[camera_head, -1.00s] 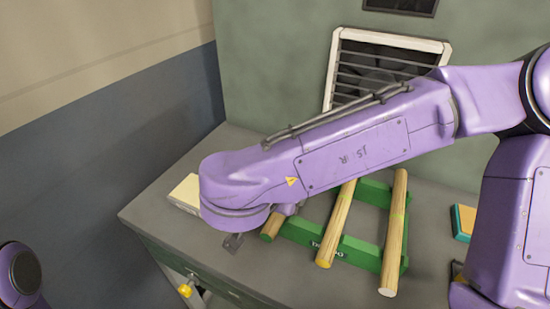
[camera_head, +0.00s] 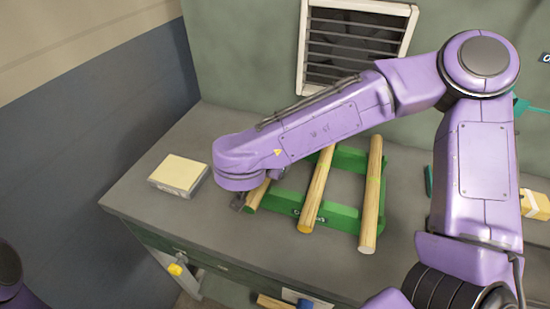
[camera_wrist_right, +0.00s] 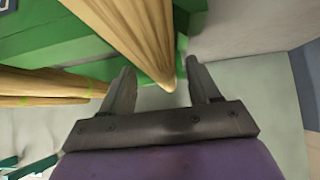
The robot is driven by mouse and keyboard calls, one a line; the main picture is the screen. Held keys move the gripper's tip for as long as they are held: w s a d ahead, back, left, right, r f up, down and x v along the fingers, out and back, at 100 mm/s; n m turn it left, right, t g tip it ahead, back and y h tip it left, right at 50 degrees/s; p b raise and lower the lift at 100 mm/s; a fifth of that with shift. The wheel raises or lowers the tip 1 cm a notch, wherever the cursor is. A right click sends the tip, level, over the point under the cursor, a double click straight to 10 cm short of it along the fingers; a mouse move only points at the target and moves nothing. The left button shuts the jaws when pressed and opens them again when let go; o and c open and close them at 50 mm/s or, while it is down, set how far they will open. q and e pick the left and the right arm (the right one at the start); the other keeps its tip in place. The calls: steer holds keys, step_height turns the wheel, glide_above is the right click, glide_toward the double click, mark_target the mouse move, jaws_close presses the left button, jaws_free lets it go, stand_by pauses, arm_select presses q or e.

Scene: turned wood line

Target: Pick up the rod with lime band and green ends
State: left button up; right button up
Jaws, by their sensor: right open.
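Three wooden rods lie side by side across a green rack. The left rod (camera_head: 258,194) is partly hidden under my right arm. The middle rod (camera_head: 316,190) and right rod (camera_head: 371,200) show more fully, and the right one has a faint lime band. I cannot make out green ends on any rod. My right gripper (camera_head: 239,203) is at the left rod's near end. In the right wrist view, the open fingers (camera_wrist_right: 160,92) stand either side of that rod's tip (camera_wrist_right: 150,45), not closed on it. My left gripper is out of view.
The green rack (camera_head: 343,217) stands on a grey bench (camera_head: 160,218). A cream-topped block (camera_head: 180,174) lies left of my gripper. A vented panel (camera_head: 352,45) is on the wall behind. A yellow-knobbed fitting (camera_head: 175,269) sticks out at the bench front.

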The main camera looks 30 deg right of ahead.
steer(key=shift+w+f, duration=0.1)
jaws_close()
steer(key=shift+r, duration=0.35)
steer(key=r, duration=0.3)
steer(key=shift+s+a+r, duration=0.2)
steer(key=shift+s, duration=0.05)
steer(key=s+a+r, duration=0.5)
steer(key=s+r, duration=0.4)
steer(key=s, duration=0.3)
steer(key=shift+s+a, duration=0.15)
steer(key=shift+a, duration=0.2)
